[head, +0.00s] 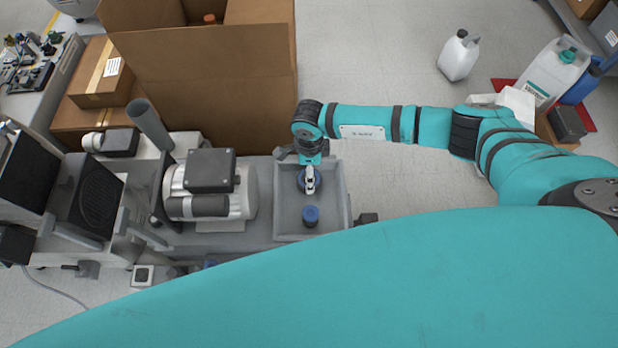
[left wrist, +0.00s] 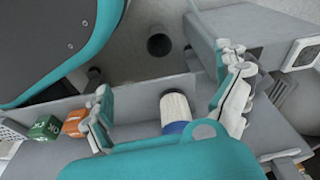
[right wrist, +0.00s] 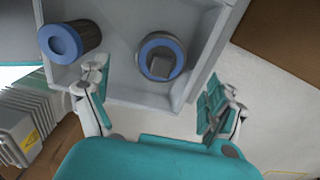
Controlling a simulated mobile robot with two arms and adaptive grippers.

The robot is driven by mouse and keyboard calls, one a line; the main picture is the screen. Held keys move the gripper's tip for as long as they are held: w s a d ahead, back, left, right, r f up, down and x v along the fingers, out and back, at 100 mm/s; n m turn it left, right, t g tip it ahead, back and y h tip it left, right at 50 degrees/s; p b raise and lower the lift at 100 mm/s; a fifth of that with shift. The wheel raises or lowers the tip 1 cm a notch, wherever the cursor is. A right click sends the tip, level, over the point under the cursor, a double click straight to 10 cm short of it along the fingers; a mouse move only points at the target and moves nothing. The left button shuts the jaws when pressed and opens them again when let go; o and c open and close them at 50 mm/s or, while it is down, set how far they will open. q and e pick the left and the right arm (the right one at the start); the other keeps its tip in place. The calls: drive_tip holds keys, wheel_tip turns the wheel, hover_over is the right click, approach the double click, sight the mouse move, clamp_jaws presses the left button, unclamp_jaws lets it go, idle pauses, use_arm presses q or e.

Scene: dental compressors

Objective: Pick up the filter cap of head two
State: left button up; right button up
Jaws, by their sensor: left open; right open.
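A grey filter cap with a blue top (head: 311,216) stands in the grey tray (head: 347,195); it also shows at the left in the right wrist view (right wrist: 62,42). A second round part with a blue rim (right wrist: 174,45) and a grey middle lies in the tray. My right gripper (head: 310,182) is open above this second part, which shows beyond its fingers (right wrist: 155,74). My left gripper (left wrist: 166,74) is open, with a white cylinder with a blue band (left wrist: 175,107) in view between its fingers. Which part belongs to head two I cannot tell. The left gripper is hidden in the head view.
A motor with a dark box (head: 209,170) stands left of the tray. A large open cardboard box (head: 200,85) is behind. Green (left wrist: 44,127) and orange (left wrist: 76,123) blocks are near my left gripper.

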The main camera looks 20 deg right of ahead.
wheel_tip(320, 180, down, 4)
drive_tip(key=shift+w+f+b, duration=0.1)
drive_tip(key=shift+f+b, duration=0.1)
drive_tip(key=shift+b, duration=0.15)
use_arm(q)
drive_tip(key=r, duration=0.1)
drive_tip(key=w+r, duration=0.1)
drive_tip(key=shift+w+r, duration=0.2)
drive_tip(key=shift+r, duration=0.15)
use_arm(e)
drive_tip(key=shift+c, duration=0.4)
drive_tip(key=c, duration=1.1)
